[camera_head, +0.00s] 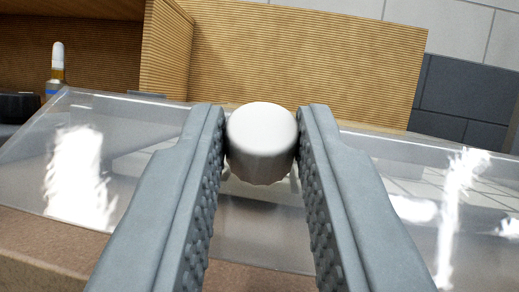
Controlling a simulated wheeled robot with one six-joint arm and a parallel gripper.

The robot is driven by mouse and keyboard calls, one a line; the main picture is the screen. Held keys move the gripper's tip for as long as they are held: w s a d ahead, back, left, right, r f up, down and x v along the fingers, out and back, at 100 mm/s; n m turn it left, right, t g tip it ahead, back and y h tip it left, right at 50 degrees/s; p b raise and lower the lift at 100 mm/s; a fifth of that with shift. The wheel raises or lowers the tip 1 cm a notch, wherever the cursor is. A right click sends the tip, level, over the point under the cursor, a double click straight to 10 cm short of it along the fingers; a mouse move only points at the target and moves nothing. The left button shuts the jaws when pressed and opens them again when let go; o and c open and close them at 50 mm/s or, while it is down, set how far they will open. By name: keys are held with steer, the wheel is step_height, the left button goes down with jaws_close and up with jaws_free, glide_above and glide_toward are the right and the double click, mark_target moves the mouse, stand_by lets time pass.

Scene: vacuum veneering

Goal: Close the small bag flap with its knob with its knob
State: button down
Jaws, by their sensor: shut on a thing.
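A round white knob (261,142) is in the middle of the head camera view. My gripper (262,140) is shut on it, with one ribbed grey finger on each side. A clear, glossy bag flap (400,208) spreads left and right behind and below the fingers, with bright reflections on it. The knob sits over the flap; its foot is partly hidden, so I cannot see exactly how it joins. I cannot tell from this view how far the flap is open.
A wooden panel (300,55) stands upright behind the flap. A small bottle with a white cap (57,62) and a dark object (18,106) stand at the left. A brown surface edge (60,250) runs along the lower left. A grey tiled wall is at the back right.

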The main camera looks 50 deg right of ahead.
steer(key=shift+w+d+f+t+h, duration=0.1)
steer(key=shift+f+t+h, duration=0.2)
steer(key=shift+t, duration=0.3)
steer(key=shift+n, duration=0.3)
steer(key=c, duration=1.2)
jaws_free()
steer(key=shift+c, duration=0.2)
